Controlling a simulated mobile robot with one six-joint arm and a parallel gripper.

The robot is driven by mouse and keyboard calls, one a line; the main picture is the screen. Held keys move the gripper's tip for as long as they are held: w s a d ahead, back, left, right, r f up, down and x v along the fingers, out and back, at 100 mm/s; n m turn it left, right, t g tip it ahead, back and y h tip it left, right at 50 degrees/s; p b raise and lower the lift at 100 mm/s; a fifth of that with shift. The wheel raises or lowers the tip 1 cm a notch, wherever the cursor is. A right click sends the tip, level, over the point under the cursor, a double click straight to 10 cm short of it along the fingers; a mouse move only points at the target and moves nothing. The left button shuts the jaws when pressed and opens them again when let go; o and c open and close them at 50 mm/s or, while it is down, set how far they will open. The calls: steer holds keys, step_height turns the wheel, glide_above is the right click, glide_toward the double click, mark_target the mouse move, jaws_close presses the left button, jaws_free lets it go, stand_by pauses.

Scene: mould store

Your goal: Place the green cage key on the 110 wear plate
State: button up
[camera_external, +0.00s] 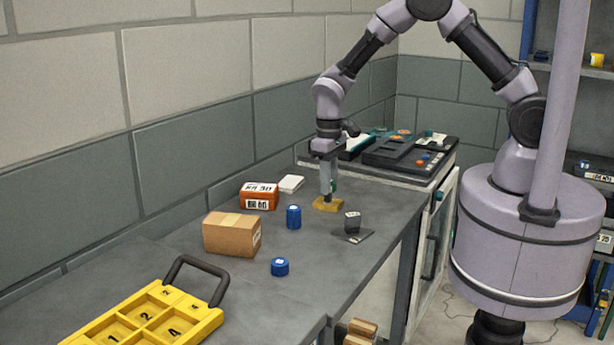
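My gripper (327,197) points straight down over a flat yellow-tan plate (328,205) on the grey bench. Its tip is at or just above this plate; I cannot tell if it touches. A small bit of green (334,185) shows at the gripper's right side; it may be the green cage key, mostly hidden, held or behind. The finger gap is too small to make out. A dark grey plate (360,237) lies to the right and nearer, with a dark block (352,222) bearing a pale label at its back. No 110 marking is readable on either plate.
Left of the gripper are a blue cylinder (293,217), orange labelled boxes (259,196), a white block (291,183) and a cardboard box (231,234). A short blue cylinder (280,267) and yellow numbered tray (150,318) are nearer. A black equipment case (395,154) is behind.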

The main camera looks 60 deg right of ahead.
steer(key=shift+o, duration=1.1)
steer(key=s+d+r+m+t+p, duration=0.1)
steer(key=s+r+p, duration=0.15)
steer(key=r, duration=0.85)
steer(key=s+d+r+t+p, duration=0.1)
steer(key=s+r, duration=0.2)
steer(key=r, duration=0.9)
steer(key=s+d+r+m+t+y, duration=0.1)
steer(key=s+r+t, duration=0.1)
steer(key=s, duration=0.7)
steer(key=s+d+r+m+t+y, duration=0.1)
steer(key=s+r, duration=0.3)
steer(key=s, duration=0.5)
steer(key=shift+s+r+m+t, duration=0.2)
steer(key=shift+s+m+t, duration=0.2)
steer(key=shift+m, duration=0.3)
step_height(320, 180, down, 9)
steer(key=b, duration=0.8)
steer(key=shift+r, duration=0.15)
